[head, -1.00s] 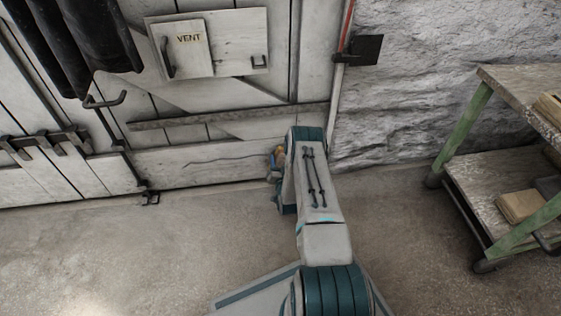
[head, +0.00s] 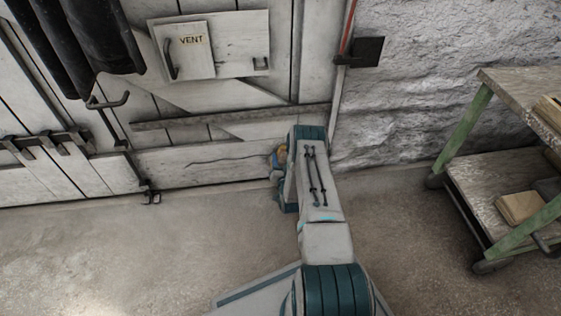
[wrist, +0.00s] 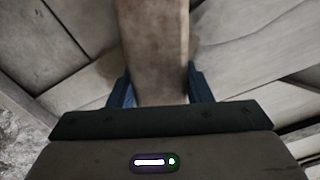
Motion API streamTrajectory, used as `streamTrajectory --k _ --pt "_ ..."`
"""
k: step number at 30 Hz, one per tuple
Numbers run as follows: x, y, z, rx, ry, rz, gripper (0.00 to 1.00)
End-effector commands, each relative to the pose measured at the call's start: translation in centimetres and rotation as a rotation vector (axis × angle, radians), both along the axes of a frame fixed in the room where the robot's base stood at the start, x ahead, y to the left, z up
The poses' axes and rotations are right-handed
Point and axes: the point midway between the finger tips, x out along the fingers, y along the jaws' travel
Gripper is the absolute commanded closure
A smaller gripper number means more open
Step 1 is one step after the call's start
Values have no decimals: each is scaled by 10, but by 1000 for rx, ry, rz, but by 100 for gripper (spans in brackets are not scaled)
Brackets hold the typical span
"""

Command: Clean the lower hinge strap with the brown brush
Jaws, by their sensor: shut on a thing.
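My gripper (wrist: 159,88) is shut on the brown brush (wrist: 155,45), whose flat wooden body fills the space between the blue fingers in the wrist view. Its bristles cannot be made out. In the head view my forearm hides most of my gripper, and a small tan bit (head: 282,152) shows beside it, low in front of the door. The lower hinge strap (head: 215,117) is a long, narrow, grey-brown bar running across the lower part of the white plank door. Its right end is close to my arm. Whether the brush touches the strap cannot be told.
A vent panel (head: 215,45) with handles is on the door above the strap. Dark hanging rolls (head: 85,40) are at upper left. A green-legged workbench (head: 470,125) stands at right by the rough stone wall (head: 430,70). The floor (head: 120,250) at left is clear.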

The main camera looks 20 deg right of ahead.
Motion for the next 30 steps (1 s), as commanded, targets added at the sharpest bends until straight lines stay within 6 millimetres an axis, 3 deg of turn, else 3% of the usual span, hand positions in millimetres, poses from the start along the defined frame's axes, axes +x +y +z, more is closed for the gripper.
streamTrajectory --k 10,18,30 --pt "-1 -8 19 0 -1 0 80" --pt "-2 -7 16 0 0 0 80" --pt "-12 5 -3 0 -1 1 80"
